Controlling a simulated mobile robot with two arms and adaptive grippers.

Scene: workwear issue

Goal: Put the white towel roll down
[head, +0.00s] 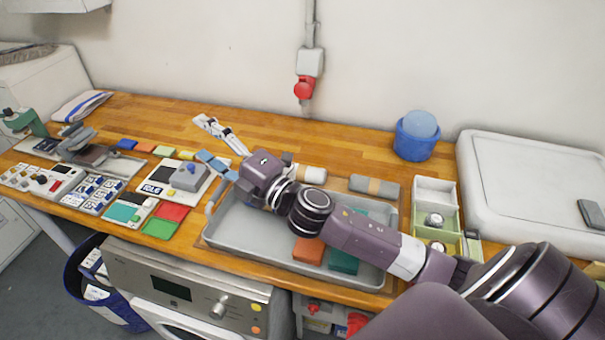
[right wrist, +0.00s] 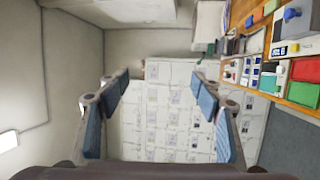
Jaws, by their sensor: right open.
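A white towel roll (head: 311,174) lies near the back side of the grey metal tray (head: 225,238), just behind my right arm. The arm hides part of it, and I cannot tell exactly what it rests on. My right gripper (head: 212,145) is open and empty, up and to the left of the roll, over the worktop. In the right wrist view its blue-padded fingers (right wrist: 160,100) stand wide apart with nothing between them. My left gripper is in neither view.
A grey-tan roll (head: 374,187) lies right of the white one. Orange (head: 308,250) and teal (head: 343,262) pieces lie in the tray. A blue tub (head: 414,143), a compartment box (head: 434,192) and a large white case (head: 535,185) stand right. Bare wood (head: 300,142) shows at the back.

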